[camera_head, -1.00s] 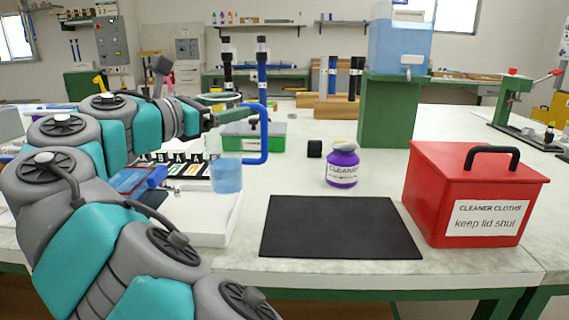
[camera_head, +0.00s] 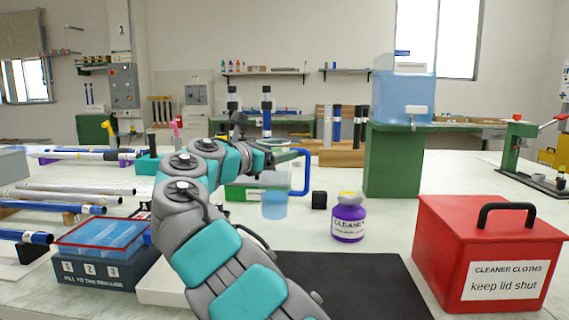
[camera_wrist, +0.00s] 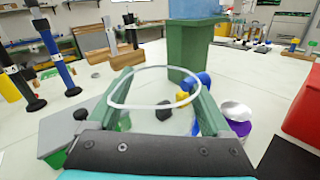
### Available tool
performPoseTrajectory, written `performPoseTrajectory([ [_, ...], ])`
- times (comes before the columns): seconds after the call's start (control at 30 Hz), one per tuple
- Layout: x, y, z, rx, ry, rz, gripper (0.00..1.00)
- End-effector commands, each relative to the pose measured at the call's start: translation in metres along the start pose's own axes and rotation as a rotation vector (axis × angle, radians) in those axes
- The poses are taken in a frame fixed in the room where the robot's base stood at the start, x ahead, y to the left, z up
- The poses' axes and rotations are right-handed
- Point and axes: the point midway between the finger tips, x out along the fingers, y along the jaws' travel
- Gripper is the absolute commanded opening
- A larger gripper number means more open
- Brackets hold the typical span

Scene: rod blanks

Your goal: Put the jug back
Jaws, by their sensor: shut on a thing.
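The jug (camera_head: 274,205) is a clear light-blue vessel with a large blue handle (camera_head: 305,172). My gripper (camera_head: 284,156) is shut on it near the top, and the jug hangs upright below the fingers. In the wrist view its round clear rim (camera_wrist: 155,107) lies between my two green fingers (camera_wrist: 158,100), with part of the blue handle on the right. In the head view the jug is in front of the green box and left of the cleaner bottle. Whether its base touches the bench cannot be told.
A purple cleaner bottle (camera_head: 348,222) and a small black block (camera_head: 319,200) stand right of the jug. A black mat (camera_head: 360,280) and red cloth box (camera_head: 480,250) are nearer. A water tank (camera_head: 403,97) sits on a green stand (camera_head: 392,160). A numbered tray (camera_head: 105,270) is front left.

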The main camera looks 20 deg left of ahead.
Motion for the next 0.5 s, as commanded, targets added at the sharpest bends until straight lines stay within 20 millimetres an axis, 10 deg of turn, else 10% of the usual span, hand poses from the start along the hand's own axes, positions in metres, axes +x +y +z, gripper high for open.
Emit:
performPoseTrajectory([
  [0.5,0.003,-0.005,-0.036,0.001,-0.001,0.002,0.00],
])
